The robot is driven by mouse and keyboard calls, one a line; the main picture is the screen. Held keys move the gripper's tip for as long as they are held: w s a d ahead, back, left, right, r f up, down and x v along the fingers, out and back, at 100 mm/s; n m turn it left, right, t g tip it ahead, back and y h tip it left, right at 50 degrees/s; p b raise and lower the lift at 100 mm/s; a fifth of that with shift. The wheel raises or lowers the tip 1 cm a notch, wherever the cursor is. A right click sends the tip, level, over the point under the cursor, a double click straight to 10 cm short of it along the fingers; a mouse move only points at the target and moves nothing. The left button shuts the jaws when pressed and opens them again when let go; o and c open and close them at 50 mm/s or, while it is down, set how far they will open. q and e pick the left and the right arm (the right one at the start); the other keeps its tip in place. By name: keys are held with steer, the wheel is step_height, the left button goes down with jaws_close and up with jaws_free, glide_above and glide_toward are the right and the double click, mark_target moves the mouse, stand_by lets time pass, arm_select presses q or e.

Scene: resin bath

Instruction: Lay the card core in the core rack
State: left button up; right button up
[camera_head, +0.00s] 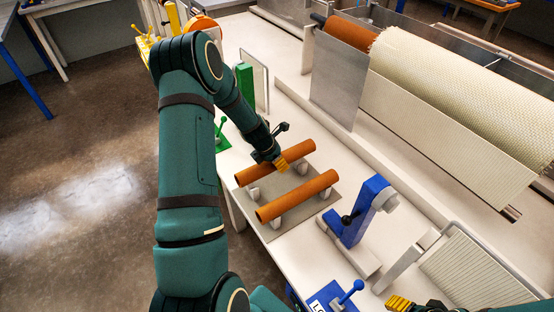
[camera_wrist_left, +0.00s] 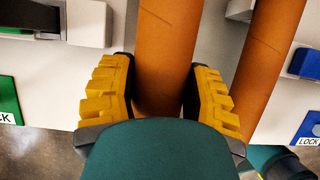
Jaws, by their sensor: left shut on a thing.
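Two brown card cores lie side by side over the core rack, a grey plate (camera_head: 326,198) with pale cradles. My left gripper (camera_head: 281,164) is shut on the far card core (camera_head: 252,175), around its middle in the head view. That core sits at or just above the far cradles (camera_head: 253,194); I cannot tell whether it bears on them. The near card core (camera_head: 297,197) rests on its cradles. In the left wrist view the held core (camera_wrist_left: 166,70) runs between the yellow fingers. My right gripper (camera_head: 399,303) shows partly at the bottom edge; its opening is unclear.
A blue stand (camera_head: 368,210) is right of the rack. A blue-handled lever (camera_head: 350,292) is at the front, a green one (camera_head: 221,127) at the left. White table shows between.

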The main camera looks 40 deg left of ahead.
arm_select(q)
steer(key=shift+f+b, duration=1.25)
steer(key=shift+f, duration=0.65)
arm_select(e)
steer(key=shift+s+a+f, duration=0.1)
steer(key=shift+s+f, duration=0.1)
steer(key=shift+f, duration=0.55)
steer(key=shift+s+f, duration=0.2)
steer(key=shift+f, duration=0.55)
arm_select(q)
steer(key=o, duration=1.3)
steer(key=shift+r, duration=0.15)
steer(key=v, duration=1.1)
steer(key=shift+s+r, duration=0.25)
steer(key=shift+r, duration=0.1)
steer(key=shift+r, duration=0.1)
arm_select(e)
steer(key=shift+r, duration=0.1)
